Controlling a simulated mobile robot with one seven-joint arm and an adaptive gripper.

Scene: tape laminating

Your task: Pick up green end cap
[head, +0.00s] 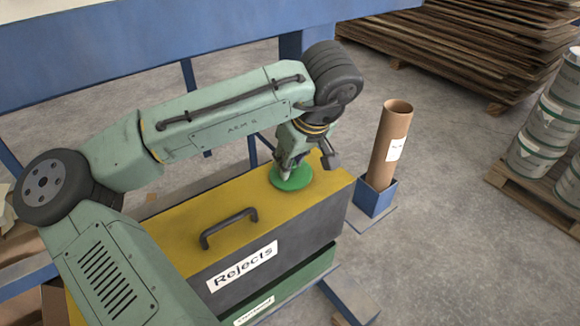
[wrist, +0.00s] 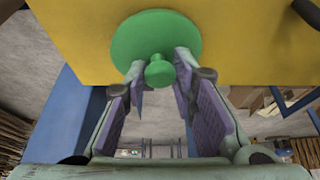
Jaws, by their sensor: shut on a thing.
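The green end cap (head: 291,183) is a round disc with a small knob on it. It is at the far right end of the yellow top of the Rejects box (head: 200,208), and whether it touches the top is hard to tell. My gripper (head: 289,169) points down at it from above. In the wrist view the cap (wrist: 150,28) shows against the yellow surface, and the fingertips of my gripper (wrist: 160,72) are shut on its knob, one on each side.
A dark handle (head: 229,228) stands up from the yellow top. A cardboard tube (head: 389,140) stands in a blue holder (head: 375,198) to the right. Stacked brown sheets (head: 460,40) and several tubs (head: 540,140) on a pallet lie farther off. A blue beam (head: 150,50) runs behind my arm.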

